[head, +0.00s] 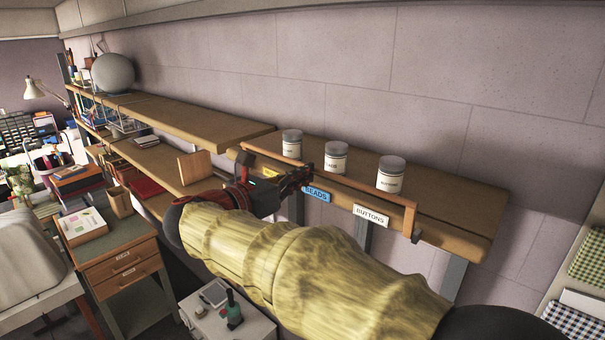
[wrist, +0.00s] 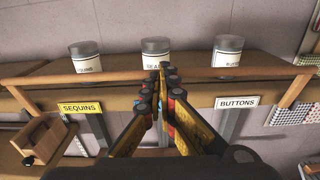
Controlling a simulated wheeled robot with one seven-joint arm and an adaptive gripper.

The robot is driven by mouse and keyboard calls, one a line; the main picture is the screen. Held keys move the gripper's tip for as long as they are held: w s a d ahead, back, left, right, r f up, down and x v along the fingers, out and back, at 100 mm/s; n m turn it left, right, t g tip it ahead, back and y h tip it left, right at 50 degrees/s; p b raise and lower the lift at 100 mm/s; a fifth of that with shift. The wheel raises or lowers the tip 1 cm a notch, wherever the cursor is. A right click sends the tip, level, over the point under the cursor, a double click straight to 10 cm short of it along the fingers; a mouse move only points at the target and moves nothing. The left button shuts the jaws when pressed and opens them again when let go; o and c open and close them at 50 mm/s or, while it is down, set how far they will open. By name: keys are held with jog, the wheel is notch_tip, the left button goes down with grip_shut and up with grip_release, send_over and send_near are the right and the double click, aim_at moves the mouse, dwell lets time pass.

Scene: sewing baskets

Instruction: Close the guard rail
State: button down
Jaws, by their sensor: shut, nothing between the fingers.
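The guard rail (head: 360,188) is a thin wooden bar along the front of the wall shelf, with a short upright piece at its right end. In the wrist view the rail (wrist: 60,78) crosses the picture in front of three white-labelled jars with grey lids. My gripper (head: 305,178) is shut and empty, with its fingertips close to the middle of the rail. In the wrist view the fingertips (wrist: 163,72) overlap the rail and partly hide the middle jar (wrist: 154,49). I cannot tell whether they touch the rail.
The left jar (head: 292,144) and right jar (head: 391,174) stand behind the rail. SEQUINS (wrist: 80,108), BEADS (head: 317,194) and BUTTONS (head: 371,216) tags sit on the shelf front. A wooden box (wrist: 40,140) is at lower left in the wrist view. A drawer cabinet (head: 120,262) stands below left.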

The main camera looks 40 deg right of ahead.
jog(key=d+y+b, duration=0.1)
jog(key=y+b, duration=0.1)
jog(key=shift+d+r+b, duration=0.3)
jog(key=shift+d+r, duration=0.05)
jog(key=shift+d, duration=0.05)
